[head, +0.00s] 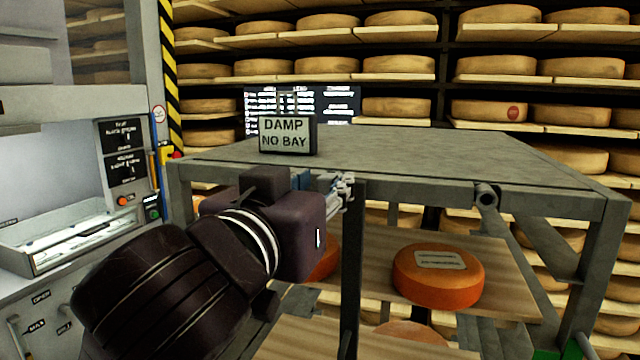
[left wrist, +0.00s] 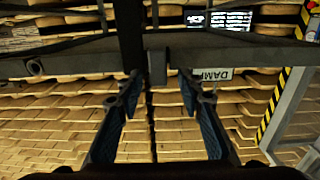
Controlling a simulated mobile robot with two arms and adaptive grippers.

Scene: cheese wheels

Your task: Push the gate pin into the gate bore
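A short round tube with a dark hole (head: 486,196), which looks like the gate bore, sits on the front rail of the grey rack. A similar round end (left wrist: 34,67) shows at the left of the left wrist view. I cannot make out a separate gate pin in either view. My left gripper (head: 345,189) is in front of the rack's front rail, left of the tube and apart from it. In the left wrist view its two blue-padded fingers (left wrist: 160,85) are spread, with nothing held between them. My right gripper is not in view.
The grey rack top (head: 420,150) carries a "DAMP NO BAY" sign (head: 287,136). An orange cheese wheel (head: 437,275) lies on the wooden shelf below. A dark upright post (head: 352,270) stands near my gripper. A grey machine (head: 60,130) is at left; cheese shelves fill the back.

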